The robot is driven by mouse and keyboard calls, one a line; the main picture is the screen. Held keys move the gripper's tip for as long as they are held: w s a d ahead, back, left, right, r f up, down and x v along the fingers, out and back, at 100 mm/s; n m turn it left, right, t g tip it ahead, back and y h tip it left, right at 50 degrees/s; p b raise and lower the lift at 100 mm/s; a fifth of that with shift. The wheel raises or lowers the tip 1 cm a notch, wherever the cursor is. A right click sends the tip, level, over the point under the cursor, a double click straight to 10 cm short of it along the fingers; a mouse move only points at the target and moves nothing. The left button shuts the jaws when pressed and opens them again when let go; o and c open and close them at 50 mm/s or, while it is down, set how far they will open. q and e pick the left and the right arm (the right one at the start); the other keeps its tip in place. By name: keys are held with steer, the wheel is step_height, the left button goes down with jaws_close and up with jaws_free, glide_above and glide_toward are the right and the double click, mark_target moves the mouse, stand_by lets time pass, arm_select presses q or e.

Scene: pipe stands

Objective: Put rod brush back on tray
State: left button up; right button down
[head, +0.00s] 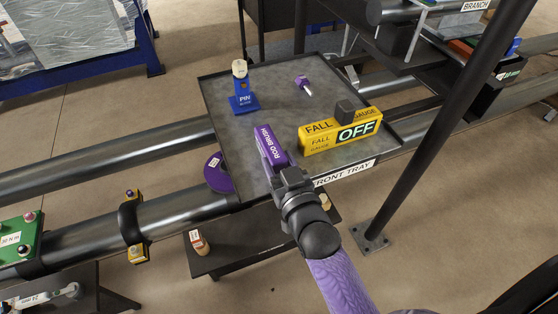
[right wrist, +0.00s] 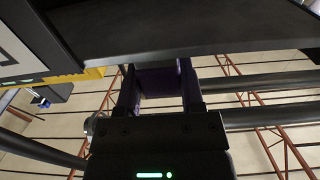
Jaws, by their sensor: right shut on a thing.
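The purple rod brush (head: 271,147), with its name on the side, is at the front-left part of the grey tray (head: 232,112) in the head view. My right gripper (head: 285,172) is shut on its near end, at the tray's front edge. In the right wrist view the gripper's fingers (right wrist: 160,95) close on a dark purple part (right wrist: 160,82), with the tray's dark edge (right wrist: 190,28) just above. I cannot tell whether the rod brush touches the tray. My left gripper is not in view.
On the tray are a yellow fall gauge (head: 340,135) at right, a blue pin holder (head: 243,98) at back left and a small purple-ended pin (head: 304,85). A purple disc (head: 217,172) is by the left edge. A dark post (head: 440,130) stands right.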

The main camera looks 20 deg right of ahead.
steer(key=shift+c, duration=0.9)
jaws_free()
steer(key=shift+o, duration=0.2)
steer(key=shift+s+r+p, duration=0.1)
steer(key=shift+s+p, duration=0.2)
steer(key=shift+s, duration=0.1)
steer(key=s+p, duration=0.1)
steer(key=s, duration=0.3)
steer(key=shift+p, duration=0.4)
steer(key=shift+s, duration=0.25)
steer(key=s+p, duration=0.1)
steer(key=s, duration=0.8)
steer(key=shift+s+d+p, duration=0.25)
steer(key=shift+s+p, duration=0.1)
